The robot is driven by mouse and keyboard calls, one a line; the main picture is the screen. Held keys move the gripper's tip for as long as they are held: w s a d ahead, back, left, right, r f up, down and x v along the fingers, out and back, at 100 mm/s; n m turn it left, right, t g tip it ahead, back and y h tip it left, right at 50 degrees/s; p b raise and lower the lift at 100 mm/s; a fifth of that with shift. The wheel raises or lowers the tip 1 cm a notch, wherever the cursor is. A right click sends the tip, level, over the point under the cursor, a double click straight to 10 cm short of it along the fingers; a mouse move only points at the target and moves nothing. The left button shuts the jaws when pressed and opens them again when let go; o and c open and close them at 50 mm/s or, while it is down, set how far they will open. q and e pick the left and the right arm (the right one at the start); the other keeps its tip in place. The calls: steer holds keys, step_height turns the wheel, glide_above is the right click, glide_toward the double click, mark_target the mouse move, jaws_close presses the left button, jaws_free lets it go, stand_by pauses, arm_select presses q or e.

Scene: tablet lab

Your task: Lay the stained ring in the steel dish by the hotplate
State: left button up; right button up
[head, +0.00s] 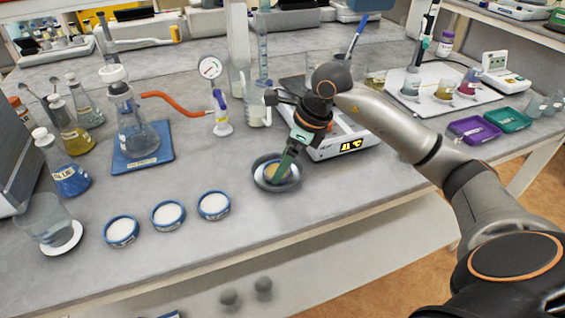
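The steel dish (258,183) is a dark grey round bowl on the bench, just left of the front of the hotplate (341,145). A pale round piece with a tan centre (271,172), which looks like the stained ring, lies inside the dish. My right gripper (281,176) points down into the dish, its green fingers over the piece and hiding part of it. I cannot tell whether the fingers touch or grip it. My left gripper is not in view.
Three blue-rimmed round pieces with white faces (168,214) lie in a row left of the dish. A flask on a blue plate (142,158) and a vacuum gauge (209,68) stand behind. Purple (474,130) and green trays (508,119) are at right.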

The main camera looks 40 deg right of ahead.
steer(key=v, duration=1.1)
steer(key=shift+p, duration=0.3)
